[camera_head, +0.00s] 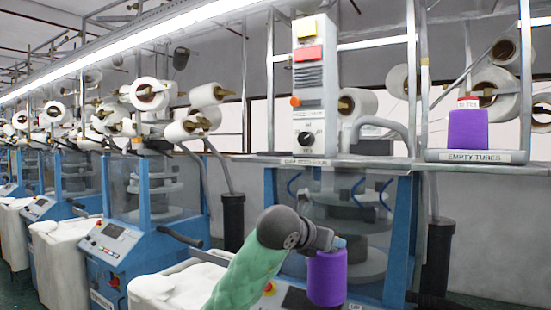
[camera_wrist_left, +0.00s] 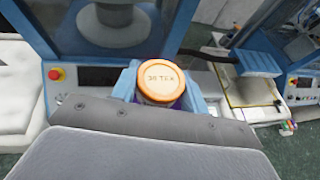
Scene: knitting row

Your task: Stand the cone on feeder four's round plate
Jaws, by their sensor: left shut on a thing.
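My left gripper (camera_head: 336,244) is shut on a purple yarn cone (camera_head: 327,280), which hangs upright below it in front of a blue knitting machine. In the left wrist view, the blue fingers of my left gripper (camera_wrist_left: 162,90) sit on either side of the cone's round orange-rimmed top (camera_wrist_left: 161,80), with a little purple below. A second purple cone (camera_head: 467,131) stands on the shelf at the right, above a sign reading "EMPTY TUBES". I cannot make out which plate is feeder four's. My right gripper is not in view.
A grey control column (camera_head: 312,95) with coloured buttons stands on the rail (camera_head: 365,163). White yarn cones (camera_head: 150,94) lie on their sides along the frames. A dark post (camera_head: 438,255) stands right of the machine. White bins (camera_head: 60,250) line the left.

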